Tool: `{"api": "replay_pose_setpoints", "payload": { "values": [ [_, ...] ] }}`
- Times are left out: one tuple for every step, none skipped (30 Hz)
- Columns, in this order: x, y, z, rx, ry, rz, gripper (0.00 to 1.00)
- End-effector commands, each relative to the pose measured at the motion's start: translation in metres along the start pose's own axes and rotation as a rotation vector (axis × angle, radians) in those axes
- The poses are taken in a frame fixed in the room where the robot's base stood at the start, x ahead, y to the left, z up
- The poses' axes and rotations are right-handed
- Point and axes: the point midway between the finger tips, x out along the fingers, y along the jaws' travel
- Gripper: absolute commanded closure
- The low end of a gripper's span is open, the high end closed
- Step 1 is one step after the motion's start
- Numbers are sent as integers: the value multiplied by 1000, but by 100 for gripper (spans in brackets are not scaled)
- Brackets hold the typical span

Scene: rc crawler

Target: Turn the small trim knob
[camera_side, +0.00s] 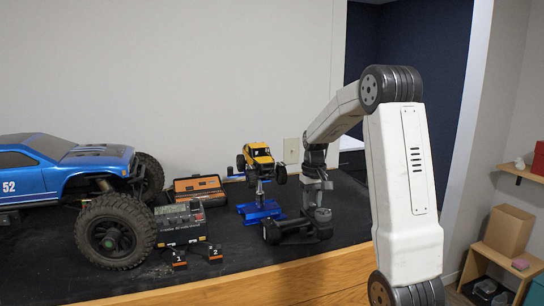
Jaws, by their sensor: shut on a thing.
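My gripper (317,191) points straight down over a dark controller (292,230) with a black wheel at its left end. The controller lies on the black bench top, right of centre. The jaws are shut on a small part at the controller's right end, where the trim knob appears to be. The knob itself is too small and too covered by the jaws to make out.
A yellow crawler (262,158) sits on a blue stand (260,211) just left of my gripper. The bench's wooden front edge (250,288) is close.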

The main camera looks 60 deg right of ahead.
Motion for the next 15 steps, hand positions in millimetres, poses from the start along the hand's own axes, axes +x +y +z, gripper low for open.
{"api": "replay_pose_setpoints", "payload": {
  "values": [
    [0,0,0,25,1,0,100],
    [0,0,0,42,1,0,100],
    [0,0,0,65,1,0,100],
    [0,0,0,83,1,0,100],
    [0,0,0,99,1,0,100],
    [0,0,0,119,1,0,100],
    [0,0,0,132,1,0,100],
    [0,0,0,142,1,0,100],
    [0,0,0,152,1,0,100],
    [0,0,0,158,1,0,100],
    [-1,0,0,162,1,0,100],
    [-1,0,0,164,1,0,100],
    [-1,0,0,164,1,0,100],
    [-1,0,0,163,1,0,100],
    [-1,0,0,163,1,0,100]
  ]
}}
